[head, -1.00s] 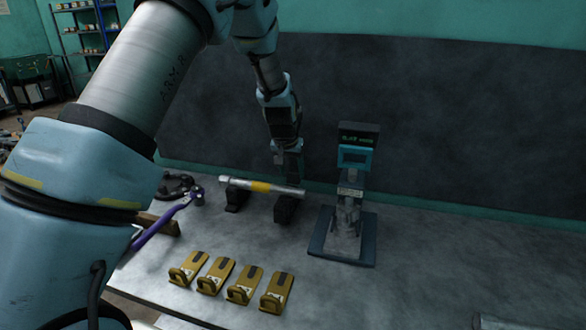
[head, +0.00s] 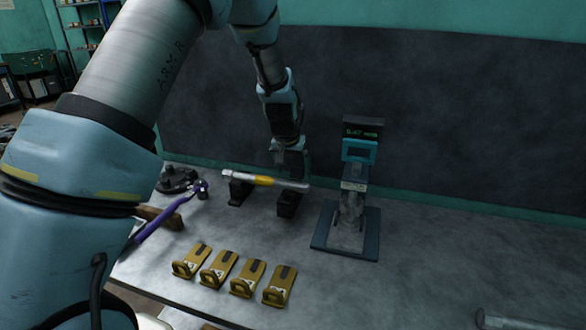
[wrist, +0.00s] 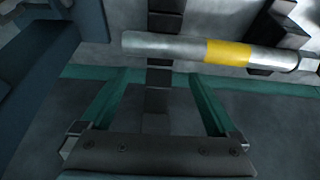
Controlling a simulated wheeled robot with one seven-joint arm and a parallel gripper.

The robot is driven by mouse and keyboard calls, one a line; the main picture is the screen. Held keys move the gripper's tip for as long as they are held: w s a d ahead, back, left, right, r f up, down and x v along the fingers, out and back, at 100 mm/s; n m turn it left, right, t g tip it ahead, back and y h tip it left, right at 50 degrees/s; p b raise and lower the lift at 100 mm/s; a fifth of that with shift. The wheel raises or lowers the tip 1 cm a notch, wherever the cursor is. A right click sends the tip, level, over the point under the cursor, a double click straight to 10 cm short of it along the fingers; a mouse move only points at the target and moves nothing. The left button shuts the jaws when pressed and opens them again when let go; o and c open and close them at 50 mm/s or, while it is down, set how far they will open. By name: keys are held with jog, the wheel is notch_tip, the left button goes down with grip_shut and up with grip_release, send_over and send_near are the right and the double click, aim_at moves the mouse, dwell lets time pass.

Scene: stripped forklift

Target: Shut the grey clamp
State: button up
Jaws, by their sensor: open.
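A grey upright mechanism (head: 350,212) stands on a dark blue base plate on the bench, under a small display; it looks like the grey clamp. Its jaw and lever are too small and dark to tell whether it is open or shut. My gripper (head: 291,160) is left of it, behind and close to a silver bar with a yellow band (head: 262,181). In the wrist view my gripper (wrist: 160,88) has its two teal fingers spread wide, with nothing between them held. The bar (wrist: 175,48) crosses above the fingers in that picture.
The bar rests on two black supports (head: 289,205). Several yellow latch plates (head: 232,272) lie along the front of the bench. A purple-handled tool (head: 160,217) lies at the left. A dark panel (head: 460,120) stands behind. The bench right of the blue base is mostly clear.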

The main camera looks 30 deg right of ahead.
jog(key=shift+r, duration=0.1)
jog(key=b+v, duration=0.2)
jog(key=v, duration=0.8)
jog(key=shift+r+b, duration=0.3)
jog(key=shift+b, duration=0.05)
